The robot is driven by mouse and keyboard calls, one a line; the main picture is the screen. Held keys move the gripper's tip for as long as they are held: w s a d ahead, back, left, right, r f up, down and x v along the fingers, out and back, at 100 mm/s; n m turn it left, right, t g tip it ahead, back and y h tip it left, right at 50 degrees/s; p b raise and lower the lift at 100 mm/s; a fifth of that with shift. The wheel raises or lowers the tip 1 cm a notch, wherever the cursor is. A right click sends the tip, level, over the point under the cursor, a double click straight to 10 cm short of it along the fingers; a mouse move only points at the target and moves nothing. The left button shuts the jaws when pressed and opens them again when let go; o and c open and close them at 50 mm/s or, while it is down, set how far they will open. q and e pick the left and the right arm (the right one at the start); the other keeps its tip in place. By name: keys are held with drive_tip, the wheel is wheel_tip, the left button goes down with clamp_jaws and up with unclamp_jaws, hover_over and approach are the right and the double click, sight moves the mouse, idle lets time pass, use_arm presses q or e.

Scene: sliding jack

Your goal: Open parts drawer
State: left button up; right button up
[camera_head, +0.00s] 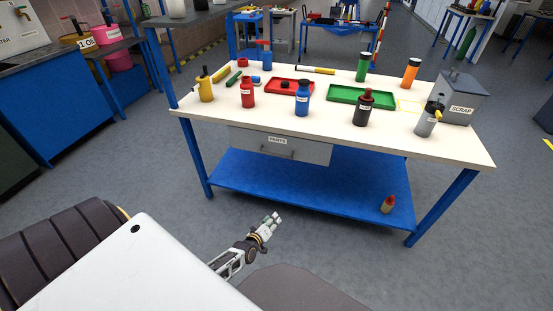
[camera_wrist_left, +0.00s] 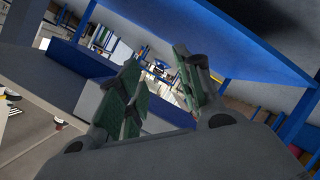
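The parts drawer (camera_head: 312,151) is a light grey drawer under the near side of the white-topped workbench. It looks closed, with a "PARTS" label and a bar handle (camera_head: 277,152) on its front. My left gripper (camera_head: 272,222) is below and in front of the drawer, apart from the handle, over the floor before the blue lower shelf. In the left wrist view my left gripper's green-padded fingers (camera_wrist_left: 160,85) are spread with nothing between them. I cannot make out the handle in that view. My right gripper is not in view.
The workbench top (camera_head: 210,112) carries several bottles, a red tray (camera_head: 268,91), a green tray (camera_head: 335,97) and a grey scrap box (camera_head: 461,110). A small red-capped bottle (camera_head: 388,205) stands on the blue lower shelf (camera_head: 300,188). A blue leg (camera_head: 198,168) stands left of the drawer.

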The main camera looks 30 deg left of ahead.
use_arm(q)
drive_tip(key=w+a+r+n+t+y+b, duration=0.2)
drive_tip(key=w+a+r+n+t+b, duration=0.1)
drive_tip(key=r+b, duration=0.4)
drive_tip(key=w+a+r+n+t+y+b, duration=0.3)
drive_tip(key=w+a+r+n+b, duration=0.2)
drive_tip(key=b, duration=0.4)
drive_tip(key=shift+w+r+n+b, duration=0.35)
drive_tip(key=shift+w+r+n, duration=0.1)
drive_tip(key=shift+r+n, duration=0.85)
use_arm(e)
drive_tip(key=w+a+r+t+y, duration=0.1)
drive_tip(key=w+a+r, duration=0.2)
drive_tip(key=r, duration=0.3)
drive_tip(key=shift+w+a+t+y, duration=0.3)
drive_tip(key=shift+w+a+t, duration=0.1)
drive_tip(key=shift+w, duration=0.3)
use_arm(q)
drive_tip(key=shift+f, duration=0.1)
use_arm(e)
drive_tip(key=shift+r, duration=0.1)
use_arm(q)
drive_tip(key=shift+w, duration=0.15)
